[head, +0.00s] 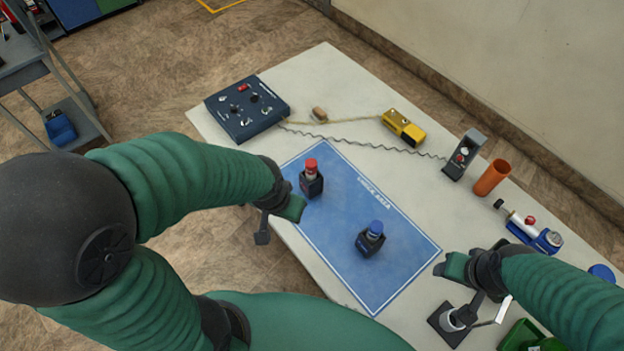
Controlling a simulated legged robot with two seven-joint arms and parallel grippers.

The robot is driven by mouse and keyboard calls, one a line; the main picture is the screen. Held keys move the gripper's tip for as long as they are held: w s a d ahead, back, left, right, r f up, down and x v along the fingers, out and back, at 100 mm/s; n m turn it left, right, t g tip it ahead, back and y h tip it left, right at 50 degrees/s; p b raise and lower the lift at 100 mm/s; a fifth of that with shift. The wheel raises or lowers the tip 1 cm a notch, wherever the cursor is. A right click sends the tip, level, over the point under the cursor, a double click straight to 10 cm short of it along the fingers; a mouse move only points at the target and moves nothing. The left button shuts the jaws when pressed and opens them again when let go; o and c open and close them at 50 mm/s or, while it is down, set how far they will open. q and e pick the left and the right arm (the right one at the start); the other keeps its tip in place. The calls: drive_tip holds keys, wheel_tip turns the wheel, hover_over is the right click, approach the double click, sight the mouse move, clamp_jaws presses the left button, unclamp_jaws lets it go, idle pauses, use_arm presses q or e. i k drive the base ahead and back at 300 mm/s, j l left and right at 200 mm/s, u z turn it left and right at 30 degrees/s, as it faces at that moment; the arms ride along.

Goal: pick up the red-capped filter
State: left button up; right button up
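The red-capped filter (311,179) has a dark body and stands upright near the far left part of the blue mat (335,244). A blue-capped filter (370,239) stands upright nearer the mat's right side. My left gripper (278,222) is just left of the red-capped filter, over the table's left edge. Its two fingers are spread apart with nothing seen between them. My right gripper (456,288) is at the lower right, off the mat and above a small dark stand (445,322). Its fingers look spread and empty.
A dark blue control box (247,108), a yellow device (402,127), a grey switch unit (464,154) and an orange cup (492,177) stand along the far side of the table. A green bin (520,335) is at the lower right. The mat between the filters is clear.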

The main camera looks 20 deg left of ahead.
sight(311, 164)
drive_tip(key=z, duration=0.45)
drive_tip(key=j+z, duration=0.15)
drive_tip(key=z, duration=0.7)
drive_tip(key=k+j+z, duration=0.2)
drive_tip(key=j+z, duration=0.15)
drive_tip(key=j, duration=0.25)
drive_tip(key=k+j+z, duration=0.35)
drive_tip(key=j, duration=0.25)
drive_tip(key=k+j+z, duration=0.2)
drive_tip(key=j+z, duration=0.15)
drive_tip(key=j, duration=0.15)
drive_tip(key=k+j+z, duration=0.35)
drive_tip(key=k+j, duration=0.75)
